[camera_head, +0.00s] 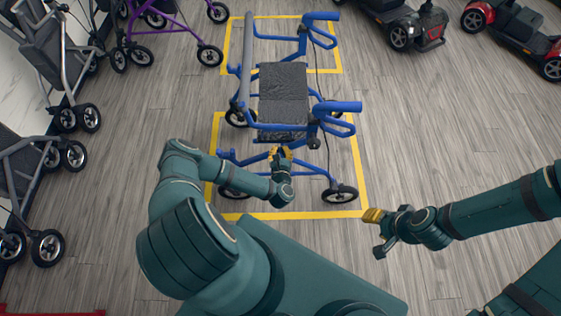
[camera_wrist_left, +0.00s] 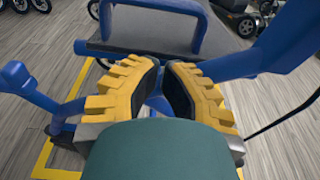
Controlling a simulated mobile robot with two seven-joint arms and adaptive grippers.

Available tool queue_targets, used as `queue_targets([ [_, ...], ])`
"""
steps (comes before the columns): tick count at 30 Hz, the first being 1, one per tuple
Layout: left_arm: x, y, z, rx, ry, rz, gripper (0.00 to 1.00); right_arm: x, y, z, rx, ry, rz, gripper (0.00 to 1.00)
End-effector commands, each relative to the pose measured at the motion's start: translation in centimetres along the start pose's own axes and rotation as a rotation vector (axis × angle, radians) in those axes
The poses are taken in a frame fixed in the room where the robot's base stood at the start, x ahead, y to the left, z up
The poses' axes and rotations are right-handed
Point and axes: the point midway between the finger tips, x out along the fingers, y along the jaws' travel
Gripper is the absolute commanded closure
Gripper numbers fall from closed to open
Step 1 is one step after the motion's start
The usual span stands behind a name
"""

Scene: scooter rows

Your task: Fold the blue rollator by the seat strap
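The blue rollator (camera_head: 333,107) stands upright and unfolded on the floor, with its black seat (camera_head: 283,92) lying flat between the side frames. I cannot make out a separate seat strap. My left gripper (camera_head: 281,153) is at the near side of the rollator, just below the seat's near edge. In the left wrist view its yellow fingers (camera_wrist_left: 163,80) are partly open, with a narrow gap and blue frame tubes behind them; I see nothing gripped. My right gripper (camera_head: 373,215) is right of the rollator's near wheel, over bare floor, apart from it; its finger gap is not clear.
Yellow floor tape (camera_head: 364,172) outlines bays around the rollator. Grey walkers (camera_head: 52,60) line the left side, with a purple one (camera_head: 178,29) at the back left. Red scooters (camera_head: 513,28) stand at the back right. The floor on the right (camera_head: 440,120) is clear.

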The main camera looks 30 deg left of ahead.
Motion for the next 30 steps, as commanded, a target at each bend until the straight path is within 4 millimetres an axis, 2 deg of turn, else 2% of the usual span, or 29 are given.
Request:
queue_targets([
  [1,1.0,0.0,-0.1,0.001,-0.003,0.001,1.00,0.3,0.1,0.0,0.000,0.001,0.000,0.53],
  [3,1.9,0.0,0.9,0.000,-0.003,0.000,1.00,0.3,0.1,0.0,0.000,0.002,0.000,0.53],
  [9,3.4,0.0,2.5,0.000,-0.002,-0.001,1.00,0.3,0.1,-0.1,0.000,0.002,0.000,0.53],
  [25,3.8,0.0,3.0,0.001,0.002,-0.001,1.00,0.2,0.1,-0.1,0.000,0.002,0.000,0.53],
  [30,3.9,0.1,4.2,0.001,0.019,0.000,1.00,-0.6,-0.2,0.0,0.000,-0.001,0.000,0.53],
])
